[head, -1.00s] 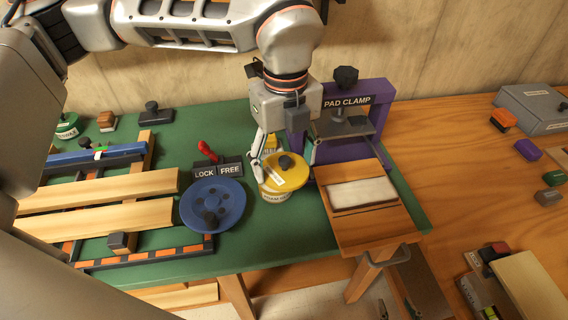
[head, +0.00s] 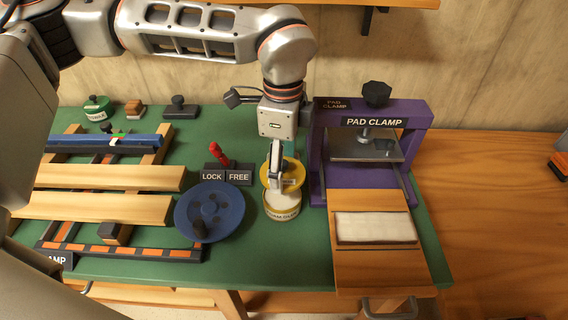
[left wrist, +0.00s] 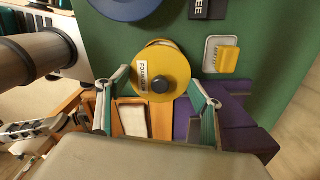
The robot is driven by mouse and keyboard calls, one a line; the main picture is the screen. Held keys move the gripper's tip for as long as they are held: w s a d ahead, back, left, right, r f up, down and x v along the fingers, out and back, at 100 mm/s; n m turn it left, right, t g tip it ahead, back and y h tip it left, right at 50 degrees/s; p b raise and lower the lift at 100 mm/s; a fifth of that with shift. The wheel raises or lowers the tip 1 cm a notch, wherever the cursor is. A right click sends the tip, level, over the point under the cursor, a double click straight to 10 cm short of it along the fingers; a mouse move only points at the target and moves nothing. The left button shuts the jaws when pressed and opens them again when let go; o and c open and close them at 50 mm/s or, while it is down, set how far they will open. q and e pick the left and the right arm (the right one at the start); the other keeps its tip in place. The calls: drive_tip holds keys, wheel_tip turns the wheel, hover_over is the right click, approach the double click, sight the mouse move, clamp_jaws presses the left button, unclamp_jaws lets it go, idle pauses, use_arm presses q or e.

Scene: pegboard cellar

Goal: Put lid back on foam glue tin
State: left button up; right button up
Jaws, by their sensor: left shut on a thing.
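The yellow lid (head: 270,176) has a dark knob and a white label, both clear in the left wrist view (left wrist: 174,62). My left gripper (head: 277,182) points down and is shut on the lid, with one finger on each side of its rim in the left wrist view (left wrist: 158,78). The foam glue tin (head: 282,210) is pale and stands upright on the green bench top, directly below the lid in the head view. A pale strip of its rim shows past the lid in the left wrist view (left wrist: 158,43). The finger hides part of the lid.
A purple pad clamp (head: 418,140) stands close on the right, with a wooden board and pale pad (head: 375,228) before it. A blue wheel (head: 225,205) and a LOCK/FREE plate (head: 226,177) with red lever are on the left. A yellow block (left wrist: 228,60) lies behind the tin.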

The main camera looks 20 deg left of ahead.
use_arm(q)
drive_tip(key=shift+w+a+f, duration=0.1)
drive_tip(key=shift+f, duration=0.05)
drive_tip(key=shift+f+b, duration=0.5)
drive_tip(key=shift+f, duration=0.3)
drive_tip(key=shift+f+b, duration=0.4)
drive_tip(key=shift+f, duration=0.35)
drive_tip(key=shift+f+b, duration=0.6)
drive_tip(key=shift+f, duration=1.05)
use_arm(e)
drive_tip(key=shift+w+d+f, duration=0.4)
drive_tip(key=shift+w+f, duration=0.3)
drive_tip(key=shift+f, duration=0.1)
drive_tip(key=shift+s+a+f, duration=0.1)
drive_tip(key=shift+s, duration=0.1)
drive_tip(key=shift+s+f, duration=0.25)
drive_tip(key=shift+f, duration=0.05)
drive_tip(key=shift+w+r, duration=0.5)
drive_tip(key=shift+r, duration=0.1)
use_arm(q)
drive_tip(key=shift+p, duration=0.3)
use_arm(e)
drive_tip(key=shift+r, duration=0.15)
